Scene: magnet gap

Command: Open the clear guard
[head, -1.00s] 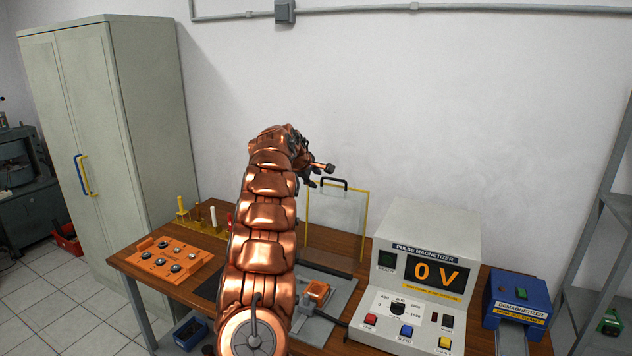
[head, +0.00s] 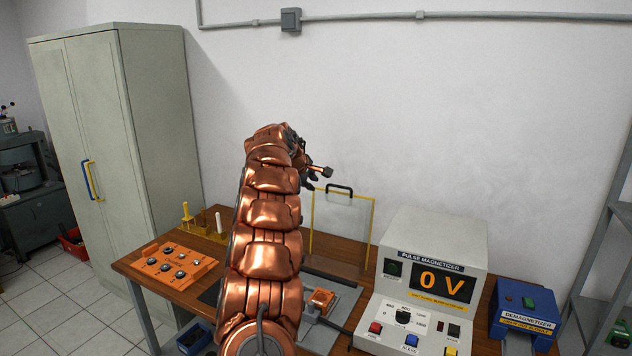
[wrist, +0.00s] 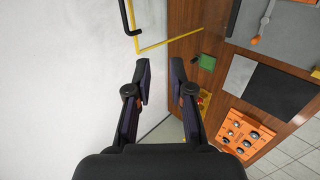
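The clear guard (head: 343,222) stands upright at the back of the bench, a see-through panel with a yellow frame and a black handle (head: 339,188) on its top edge. Its handle (wrist: 125,17) and yellow frame (wrist: 172,39) also show at the top of the wrist view. My gripper (head: 322,179) is just left of and a little above the handle in the head view, apart from it. In the wrist view my gripper (wrist: 160,72) is open, with nothing between its fingers.
A grey fixture with an orange block (head: 321,300) lies in front of the guard. The pulse magnetizer (head: 424,285) reads 0 V on the right, with a blue demagnetizer (head: 524,312) beyond it. An orange tray (head: 168,265) and yellow posts (head: 187,214) are on the left.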

